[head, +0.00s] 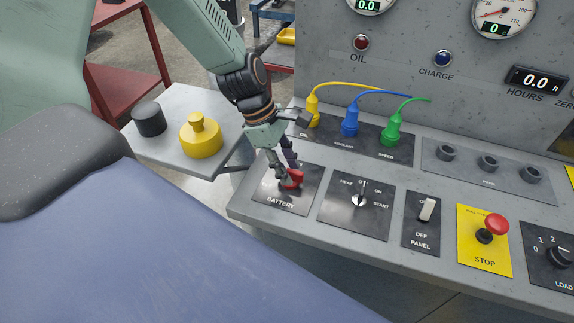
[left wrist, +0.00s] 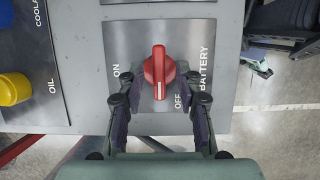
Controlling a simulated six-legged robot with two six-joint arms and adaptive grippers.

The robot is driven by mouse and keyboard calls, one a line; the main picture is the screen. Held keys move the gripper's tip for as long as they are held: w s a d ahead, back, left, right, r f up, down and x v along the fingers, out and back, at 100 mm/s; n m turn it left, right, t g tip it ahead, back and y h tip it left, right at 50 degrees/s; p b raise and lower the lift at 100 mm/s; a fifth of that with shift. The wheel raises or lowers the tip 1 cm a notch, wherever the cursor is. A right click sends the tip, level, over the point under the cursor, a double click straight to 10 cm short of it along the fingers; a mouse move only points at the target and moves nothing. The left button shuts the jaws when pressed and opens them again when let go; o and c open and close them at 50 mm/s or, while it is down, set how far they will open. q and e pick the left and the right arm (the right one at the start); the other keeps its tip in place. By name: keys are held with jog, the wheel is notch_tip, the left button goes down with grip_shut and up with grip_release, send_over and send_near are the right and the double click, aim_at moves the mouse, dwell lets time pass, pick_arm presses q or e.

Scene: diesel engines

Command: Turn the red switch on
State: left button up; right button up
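The red switch (head: 292,179) is a rotary knob on the black BATTERY plate (head: 284,198), at the left end of the sloping console. In the left wrist view the red switch (left wrist: 158,66) has its grip bar upright in the picture, its lower end close to the OFF label; ON is printed to its left. My left gripper (head: 285,174) is over the plate, partly hiding the switch. In the left wrist view the left gripper (left wrist: 160,101) is open, one finger on each side of the bar's lower end, with gaps visible. My right gripper is not in view.
To the right are the HEAT/START key switch (head: 359,200), the panel rocker (head: 427,210) and the red STOP button (head: 496,225). Yellow, blue and green plugs (head: 350,122) with cables stand behind the battery plate. A side shelf (head: 171,158) holds yellow and black parts.

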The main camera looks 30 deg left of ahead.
pick_arm(q)
jog(key=shift+w+a+f, duration=0.1)
jog(key=shift+w, duration=0.05)
jog(key=c, duration=0.3)
jog(key=shift+d, duration=0.25)
grip_shut()
